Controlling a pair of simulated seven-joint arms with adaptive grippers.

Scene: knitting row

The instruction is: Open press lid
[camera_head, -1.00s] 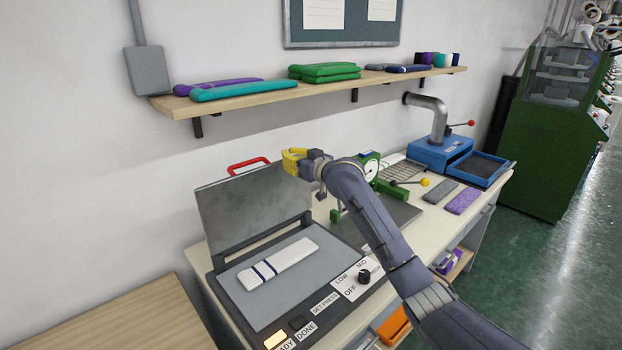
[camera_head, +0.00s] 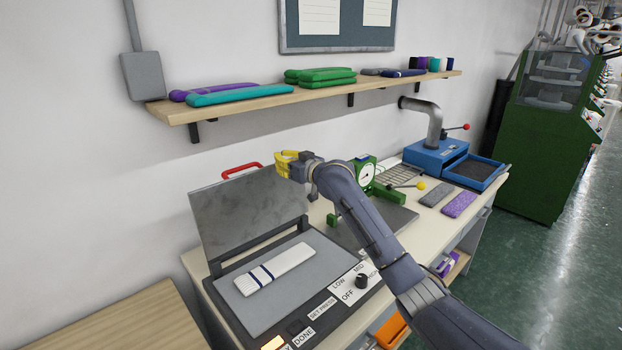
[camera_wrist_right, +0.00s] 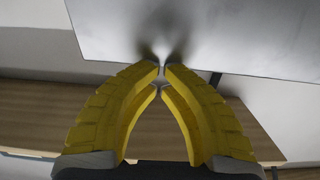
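The press lid (camera_head: 245,215) is a grey metal plate standing raised and leaning back at the rear of the press base (camera_head: 240,308). Its red handle (camera_head: 241,168) shows behind its top edge. A white strip of knitting with dark stripes (camera_head: 275,269) lies on the press bed. My right gripper (camera_head: 284,165) has yellow fingers at the lid's upper right corner. In the right wrist view its fingertips (camera_wrist_right: 162,70) meet with nothing visible between them, close to the edge of a grey plate, the lid; contact is unclear. My left gripper is out of view.
A wall shelf (camera_head: 240,105) with folded knits runs above the table. A green gauge device (camera_head: 366,175) stands behind my right arm. A blue machine with a tray (camera_head: 440,155) is at the right. A wooden surface (camera_head: 120,318) lies at lower left.

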